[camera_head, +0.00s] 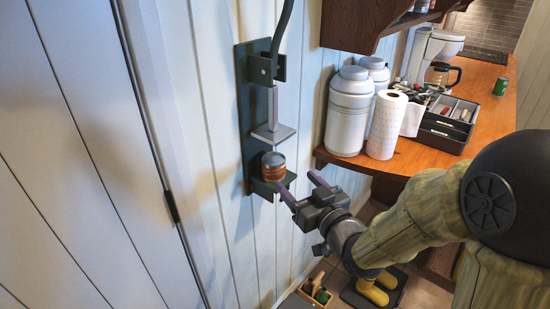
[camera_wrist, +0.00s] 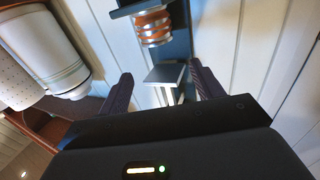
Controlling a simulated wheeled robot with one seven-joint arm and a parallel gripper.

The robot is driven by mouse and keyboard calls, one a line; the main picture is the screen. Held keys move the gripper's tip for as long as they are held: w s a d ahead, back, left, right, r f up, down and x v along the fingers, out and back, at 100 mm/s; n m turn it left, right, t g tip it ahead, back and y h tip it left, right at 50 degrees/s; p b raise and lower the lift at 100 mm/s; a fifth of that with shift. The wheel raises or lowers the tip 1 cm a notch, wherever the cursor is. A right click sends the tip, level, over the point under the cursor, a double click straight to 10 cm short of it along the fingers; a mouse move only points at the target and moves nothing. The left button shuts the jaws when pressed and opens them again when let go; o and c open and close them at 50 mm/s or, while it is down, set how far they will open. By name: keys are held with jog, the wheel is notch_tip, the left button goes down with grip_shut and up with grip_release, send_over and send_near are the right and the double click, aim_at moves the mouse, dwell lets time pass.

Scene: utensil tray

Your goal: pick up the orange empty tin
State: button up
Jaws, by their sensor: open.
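The orange empty tin (camera_head: 273,168), banded orange with a silvery top, stands on the lower shelf of a dark wall-mounted can crusher (camera_head: 245,110). The crusher's flat press plate (camera_head: 273,133) is above the tin, with a gap between them. My gripper (camera_head: 300,184) is open and empty, in front and to the right of the tin, its fingers pointing toward the wall. In the wrist view the tin (camera_wrist: 153,27) appears upside down near the top, beyond the fingertips of my gripper (camera_wrist: 161,73). The press plate (camera_wrist: 165,74) shows between the fingers.
A wooden counter (camera_head: 430,158) at right holds white canisters (camera_head: 349,115), a paper towel roll (camera_head: 386,126), a black utensil tray (camera_head: 447,135), a coffee maker (camera_head: 440,72) and a green can (camera_head: 500,86). A wall cabinet (camera_head: 358,25) hangs above.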

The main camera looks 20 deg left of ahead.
aim_at(275, 161)
jog(key=p, duration=0.5)
jog(key=shift+w+a+r+p, duration=0.15)
jog(key=shift+a+p, duration=0.05)
jog(key=shift+p, duration=0.2)
jog(key=p+x, duration=0.2)
jog(key=x, duration=0.5)
jog(key=shift+w+a+f, duration=0.1)
jog(key=shift+w+f, duration=0.05)
jog(key=shift+f, duration=0.1)
jog(key=shift+p, duration=0.3)
jog(key=shift+w+a+r, duration=0.15)
jog(key=shift+w+a, duration=0.1)
jog(key=p+x, duration=0.2)
jog(key=x, duration=0.1)
jog(key=shift+w+a+p, duration=0.1)
jog(key=shift+w+p, duration=0.15)
jog(key=shift+p, duration=0.05)
jog(key=shift+w+a, duration=0.35)
